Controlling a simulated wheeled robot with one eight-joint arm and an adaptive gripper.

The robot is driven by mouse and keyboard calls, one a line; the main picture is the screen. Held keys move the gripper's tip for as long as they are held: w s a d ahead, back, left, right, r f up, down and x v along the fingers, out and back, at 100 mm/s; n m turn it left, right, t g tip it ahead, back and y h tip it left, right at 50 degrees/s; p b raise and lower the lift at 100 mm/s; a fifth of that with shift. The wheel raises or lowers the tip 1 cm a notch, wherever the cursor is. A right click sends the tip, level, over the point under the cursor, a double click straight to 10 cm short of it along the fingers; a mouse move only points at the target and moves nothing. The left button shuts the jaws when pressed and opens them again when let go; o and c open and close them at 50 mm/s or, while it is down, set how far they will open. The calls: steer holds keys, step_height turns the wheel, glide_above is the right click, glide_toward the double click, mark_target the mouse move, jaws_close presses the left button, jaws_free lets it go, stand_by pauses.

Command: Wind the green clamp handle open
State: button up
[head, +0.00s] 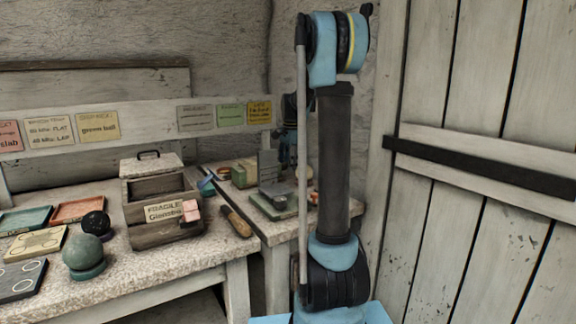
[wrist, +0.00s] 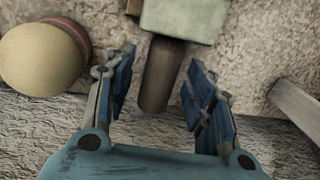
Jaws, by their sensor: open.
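In the wrist view my gripper (wrist: 162,60) is open, its two blue fingers spread apart with nothing gripped. A dark brown-grey cylinder (wrist: 160,80) shows between the fingers, apart from both. It runs up to a pale green block (wrist: 185,18) at the top edge. I cannot tell for sure whether these belong to the green clamp. No green handle can be made out there. My gripper cannot be made out clearly in the head view.
A yellowish ball on a red base (wrist: 40,60) is left of the fingers; a grey bar (wrist: 295,108) is right. On the near bench stand a wooden box (head: 160,235), a green ball (head: 84,255) and trays (head: 78,209). A plank door (head: 470,240) borders the right.

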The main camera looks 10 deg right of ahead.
steer(key=c, duration=1.1)
steer(key=shift+o, duration=0.2)
steer(key=shift+s+d+t+y, duration=0.1)
steer(key=shift+s+t+y, duration=0.1)
steer(key=shift+t, duration=0.4)
steer(key=shift+s+t+y, duration=0.1)
steer(key=shift+t+y, duration=0.1)
steer(key=shift+t, duration=0.4)
steer(key=shift+s+f+t+y, duration=0.1)
steer(key=shift+t+y, duration=0.6)
steer(key=shift+t, duration=0.9)
steer(key=o, duration=1.1)
steer(key=shift+c, duration=0.2)
